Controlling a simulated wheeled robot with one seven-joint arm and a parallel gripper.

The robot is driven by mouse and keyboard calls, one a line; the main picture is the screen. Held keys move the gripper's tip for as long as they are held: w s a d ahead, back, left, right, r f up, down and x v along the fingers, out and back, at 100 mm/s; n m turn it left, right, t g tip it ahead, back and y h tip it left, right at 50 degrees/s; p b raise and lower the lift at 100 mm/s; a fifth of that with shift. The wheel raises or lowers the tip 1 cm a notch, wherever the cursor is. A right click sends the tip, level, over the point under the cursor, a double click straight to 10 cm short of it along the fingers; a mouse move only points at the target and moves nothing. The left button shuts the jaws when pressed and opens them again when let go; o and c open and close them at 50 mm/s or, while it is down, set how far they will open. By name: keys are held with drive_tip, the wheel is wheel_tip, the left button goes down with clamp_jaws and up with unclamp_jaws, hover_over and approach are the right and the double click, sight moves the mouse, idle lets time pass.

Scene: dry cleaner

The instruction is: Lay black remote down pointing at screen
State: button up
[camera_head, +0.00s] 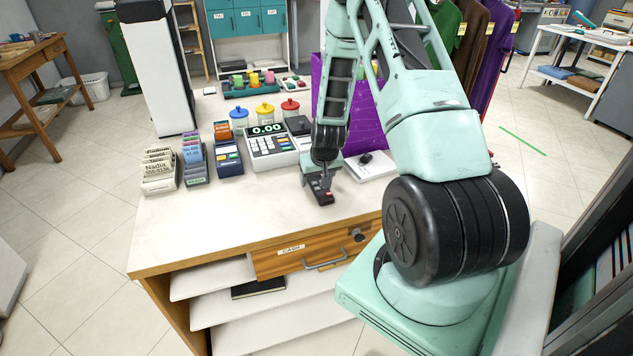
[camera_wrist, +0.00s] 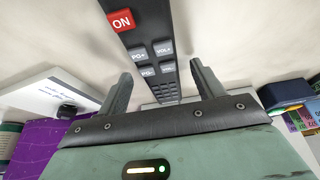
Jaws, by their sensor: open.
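The black remote (camera_head: 321,192) appears to lie on the counter below my gripper, with its red ON button toward the counter's front edge. In the wrist view the remote (camera_wrist: 150,42) runs between the two fingers, and its grey buttons show. My gripper (camera_head: 318,178) is open, with one finger on each side of the remote's rear part; gaps show between fingers and remote. A tall white panel (camera_head: 158,70) stands at the counter's back left; I cannot tell whether it is the screen. A register (camera_head: 272,148) with a lit 0.00 display stands behind the remote.
The counter's front left (camera_head: 210,215) is clear.

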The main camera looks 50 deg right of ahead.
drive_tip(key=shift+w+f, duration=0.1)
drive_tip(key=shift+f, duration=0.1)
drive_tip(key=c, duration=1.2)
drive_tip(key=shift+c, duration=0.2)
drive_tip(key=shift+r, duration=0.15)
